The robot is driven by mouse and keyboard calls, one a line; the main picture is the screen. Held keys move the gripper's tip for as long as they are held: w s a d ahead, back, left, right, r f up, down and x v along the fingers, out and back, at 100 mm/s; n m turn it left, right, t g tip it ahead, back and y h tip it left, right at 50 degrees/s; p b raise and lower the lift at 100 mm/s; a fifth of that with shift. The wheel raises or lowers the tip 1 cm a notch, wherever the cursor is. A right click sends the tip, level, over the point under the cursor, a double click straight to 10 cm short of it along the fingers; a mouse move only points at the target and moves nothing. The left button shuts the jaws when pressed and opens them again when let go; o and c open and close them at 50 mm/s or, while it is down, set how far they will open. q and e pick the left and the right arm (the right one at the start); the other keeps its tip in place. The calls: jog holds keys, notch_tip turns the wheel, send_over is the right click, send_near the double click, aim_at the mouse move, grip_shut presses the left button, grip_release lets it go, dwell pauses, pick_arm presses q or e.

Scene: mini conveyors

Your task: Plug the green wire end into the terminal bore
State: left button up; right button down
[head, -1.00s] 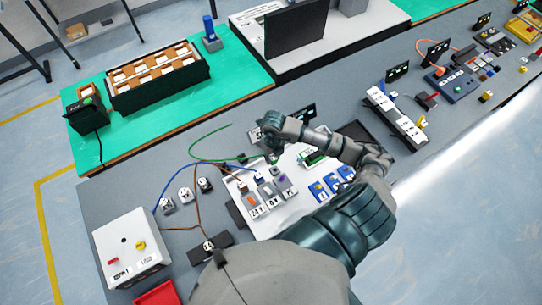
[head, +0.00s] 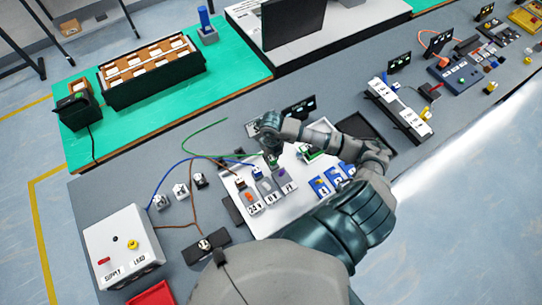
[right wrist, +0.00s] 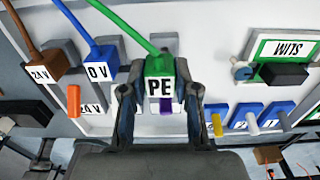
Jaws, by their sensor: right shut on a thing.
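The green wire end is a green block marked PE (right wrist: 159,68), with its green wire (right wrist: 128,22) running up and left in the right wrist view. My right gripper (right wrist: 158,92) is shut on it, one finger on each side. In the head view the right gripper (head: 270,152) is over the white board (head: 262,226), near the grey terminals marked 24V and 0V. A grey terminal with a purple tab (right wrist: 166,104) shows just behind the PE block. The block covers its bore, so I cannot tell whether it is inserted. My left gripper is not in view.
Brown 24 V (right wrist: 42,66) and blue 0 V (right wrist: 99,66) wire ends sit left of the green one, close to my finger. Blue terminals (right wrist: 246,115) and a green-framed module (right wrist: 283,62) lie to the right. A white supply box (head: 122,247) stands front left.

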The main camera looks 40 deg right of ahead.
jog(key=shift+d+f, duration=0.1)
jog(key=shift+d, duration=0.45)
jog(key=shift+a, duration=0.6)
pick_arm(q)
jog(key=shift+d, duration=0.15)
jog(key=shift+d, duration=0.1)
pick_arm(e)
jog(key=shift+d, duration=0.1)
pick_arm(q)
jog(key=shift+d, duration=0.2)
pick_arm(e)
jog(key=shift+d, duration=0.45)
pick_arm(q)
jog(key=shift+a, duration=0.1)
pick_arm(e)
jog(key=shift+a, duration=0.2)
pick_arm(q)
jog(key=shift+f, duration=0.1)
pick_arm(e)
jog(key=shift+d, duration=0.15)
pick_arm(q)
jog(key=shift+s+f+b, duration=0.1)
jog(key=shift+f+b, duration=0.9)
jog(key=shift+b, duration=0.15)
pick_arm(e)
jog(key=shift+f, duration=1.25)
